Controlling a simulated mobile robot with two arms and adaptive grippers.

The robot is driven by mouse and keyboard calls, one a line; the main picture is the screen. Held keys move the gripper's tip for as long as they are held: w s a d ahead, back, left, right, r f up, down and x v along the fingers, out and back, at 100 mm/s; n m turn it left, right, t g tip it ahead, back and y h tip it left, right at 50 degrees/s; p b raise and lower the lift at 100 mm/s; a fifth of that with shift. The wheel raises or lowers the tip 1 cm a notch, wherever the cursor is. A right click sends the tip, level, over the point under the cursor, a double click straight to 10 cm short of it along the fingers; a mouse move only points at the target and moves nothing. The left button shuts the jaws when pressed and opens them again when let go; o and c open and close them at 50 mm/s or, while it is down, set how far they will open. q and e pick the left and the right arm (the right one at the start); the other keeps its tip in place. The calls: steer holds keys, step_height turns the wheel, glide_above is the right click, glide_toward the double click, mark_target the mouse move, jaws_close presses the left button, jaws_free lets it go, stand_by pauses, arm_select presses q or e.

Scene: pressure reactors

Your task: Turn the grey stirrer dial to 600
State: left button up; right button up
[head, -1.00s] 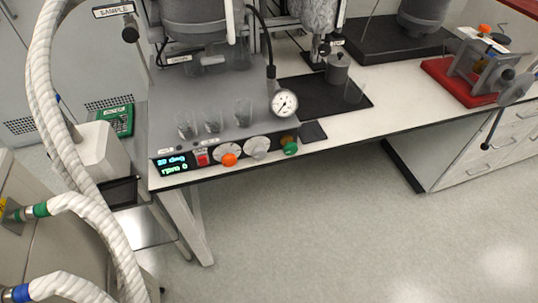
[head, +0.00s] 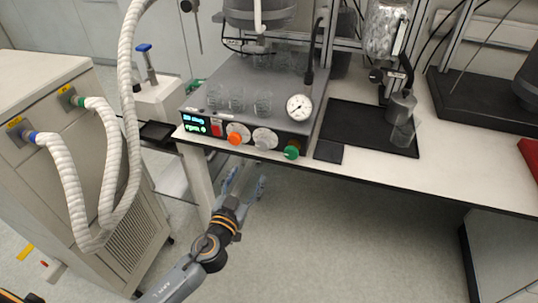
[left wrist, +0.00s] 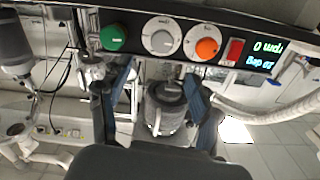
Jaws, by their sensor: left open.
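The grey stirrer dial (head: 264,138) sits on the front panel of the reactor's base, between an orange knob (head: 236,136) and a green knob (head: 291,151). My left gripper (head: 247,178) is open and empty, in front of and below the panel, apart from the dial. In the left wrist view the panel appears upside down. The grey dial (left wrist: 161,38) shows there beyond the open fingers (left wrist: 158,90), with the green knob (left wrist: 113,36) and orange knob (left wrist: 205,45) on either side. The display (left wrist: 265,55) appears to read rpm 0. My right gripper is not seen.
A red switch (head: 216,127) is left of the orange knob. A pressure gauge (head: 299,107) stands above the panel, and glass beakers (head: 237,98) stand on the base. A cabinet with white hoses (head: 125,150) is at left. The floor before the bench is clear.

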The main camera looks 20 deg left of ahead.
arm_select(q)
steer(key=p, duration=0.1)
glide_toward(261, 146)
steer(key=w, duration=0.5)
steer(key=w+p, duration=0.1)
steer(key=w, duration=0.4)
steer(key=shift+w+d, duration=0.2)
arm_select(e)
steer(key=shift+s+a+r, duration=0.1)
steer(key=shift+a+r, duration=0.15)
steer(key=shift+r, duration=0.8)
arm_select(q)
steer(key=c, duration=1.2)
steer(key=shift+o, duration=0.2)
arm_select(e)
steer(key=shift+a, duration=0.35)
